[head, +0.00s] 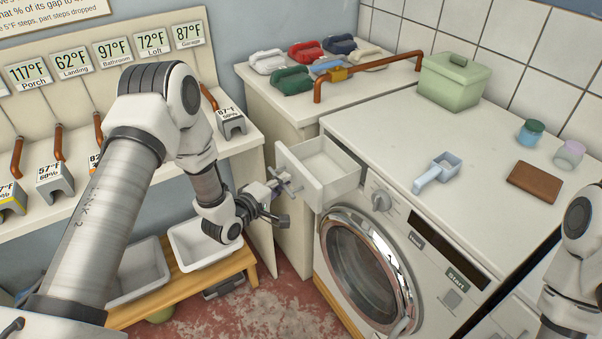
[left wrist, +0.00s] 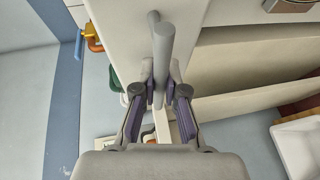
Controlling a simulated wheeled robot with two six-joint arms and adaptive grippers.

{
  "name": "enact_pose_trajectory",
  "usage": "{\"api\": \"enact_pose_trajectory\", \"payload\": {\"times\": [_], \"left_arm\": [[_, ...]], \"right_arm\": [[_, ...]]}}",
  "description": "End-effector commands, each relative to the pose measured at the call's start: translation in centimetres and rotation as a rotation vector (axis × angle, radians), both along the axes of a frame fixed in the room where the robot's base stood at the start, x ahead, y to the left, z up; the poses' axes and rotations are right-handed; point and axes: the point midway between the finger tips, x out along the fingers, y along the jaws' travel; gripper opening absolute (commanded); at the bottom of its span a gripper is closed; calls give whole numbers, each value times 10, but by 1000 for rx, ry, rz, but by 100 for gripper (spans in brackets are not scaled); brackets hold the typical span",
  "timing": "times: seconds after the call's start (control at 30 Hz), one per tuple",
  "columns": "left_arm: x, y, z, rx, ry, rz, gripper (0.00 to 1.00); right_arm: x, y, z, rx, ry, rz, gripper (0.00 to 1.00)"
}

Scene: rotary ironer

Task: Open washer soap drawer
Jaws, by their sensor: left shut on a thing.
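The white washer (head: 445,245) stands at the right with its round glass door (head: 362,265) closed. Its soap drawer (head: 300,180) sticks out of the upper left of the front, and its hollow inside shows from above. My left gripper (head: 277,188) is at the drawer's front, shut on the drawer handle. In the left wrist view the handle (left wrist: 163,45) is a grey bar between the fingers of my left gripper (left wrist: 160,85). Part of my right arm shows at the right edge, but its gripper is out of view.
On the washer top are a blue scoop (head: 437,172), a green box (head: 453,82), two small jars and a brown block (head: 534,182). Several coloured irons lie on the counter behind. White tubs (head: 203,245) sit on a low wooden bench below my left arm.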

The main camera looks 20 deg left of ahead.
Motion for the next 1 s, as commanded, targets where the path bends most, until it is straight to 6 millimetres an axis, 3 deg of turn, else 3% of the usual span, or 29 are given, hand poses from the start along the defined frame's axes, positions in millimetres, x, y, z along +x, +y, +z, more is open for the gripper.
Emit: {"api": "enact_pose_trajectory", "payload": {"times": [0.2,0.57,0.67,1.0], "left_arm": [[-20,16,0,0,0,3,0],[-22,18,1,1,-2,2,0],[-22,18,1,1,-2,2,35],[-24,18,0,0,1,1,37]], "right_arm": [[0,0,3,0,0,1,40],[0,0,3,0,1,1,40],[0,0,3,0,1,1,40],[0,0,3,0,1,0,40]]}}
